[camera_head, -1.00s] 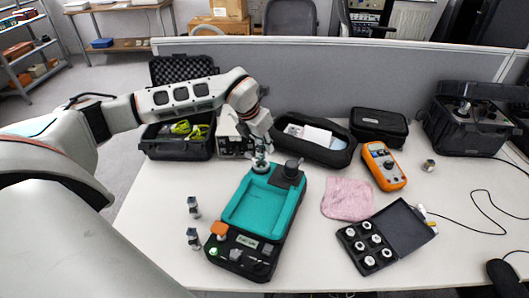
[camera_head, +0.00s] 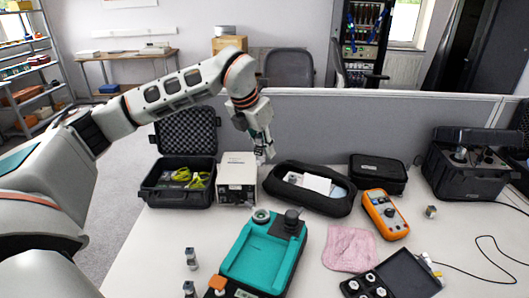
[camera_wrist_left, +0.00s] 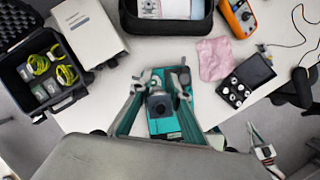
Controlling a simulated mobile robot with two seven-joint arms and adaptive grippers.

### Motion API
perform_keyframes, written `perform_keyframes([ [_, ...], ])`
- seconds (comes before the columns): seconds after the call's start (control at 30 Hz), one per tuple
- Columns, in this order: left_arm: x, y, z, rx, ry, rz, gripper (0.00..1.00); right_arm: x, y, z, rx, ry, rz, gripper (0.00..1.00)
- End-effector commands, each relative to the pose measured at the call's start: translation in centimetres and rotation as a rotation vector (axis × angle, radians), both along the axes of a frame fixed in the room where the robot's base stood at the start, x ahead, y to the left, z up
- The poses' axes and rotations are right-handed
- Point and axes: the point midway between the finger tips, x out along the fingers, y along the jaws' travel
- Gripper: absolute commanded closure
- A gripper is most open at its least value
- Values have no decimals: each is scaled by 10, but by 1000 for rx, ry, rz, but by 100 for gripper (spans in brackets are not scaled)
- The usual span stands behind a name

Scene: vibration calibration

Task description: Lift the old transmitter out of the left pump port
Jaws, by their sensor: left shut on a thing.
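My left gripper (camera_head: 265,153) is shut on the old transmitter (camera_wrist_left: 159,103), in the air above the back of the teal-and-black pump (camera_head: 262,263). The transmitter is small and dark with a round face in the left wrist view; in the head view the fingers largely hide it. Below and apart from it, the left pump port (camera_head: 261,215) shows as a pale ring with a greenish middle. The right port carries a black round part (camera_head: 291,218).
Behind the pump stand a white instrument box (camera_head: 238,180), an open black case (camera_head: 178,190) and a soft case (camera_head: 312,188). Two small metal pieces (camera_head: 191,258) stand left of it. A pink cloth (camera_head: 350,247) and orange multimeter (camera_head: 385,214) lie right.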

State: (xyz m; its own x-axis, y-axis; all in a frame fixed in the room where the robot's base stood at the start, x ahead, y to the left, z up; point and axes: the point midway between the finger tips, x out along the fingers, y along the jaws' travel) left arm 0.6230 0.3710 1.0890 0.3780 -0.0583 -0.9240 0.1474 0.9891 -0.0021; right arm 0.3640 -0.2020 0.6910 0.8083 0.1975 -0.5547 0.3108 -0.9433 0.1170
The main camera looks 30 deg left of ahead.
Motion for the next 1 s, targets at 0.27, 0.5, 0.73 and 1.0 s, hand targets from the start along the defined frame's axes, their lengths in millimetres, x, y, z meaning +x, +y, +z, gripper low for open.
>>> perform_keyframes([
  [0.27, 0, 0, 18, 0, -2, 0, 100, 0, 0, 17, 0, 0, 0, 100],
  [0.5, 0, 0, 30, 0, -1, 0, 100, -1, 0, 28, 1, 1, 0, 100],
  [0.73, 0, 0, 31, 0, -1, 0, 100, 0, 0, 30, 1, 0, -1, 100],
  [1.0, 0, 0, 31, 0, -1, 0, 100, -1, 0, 29, 1, 0, -1, 100],
])
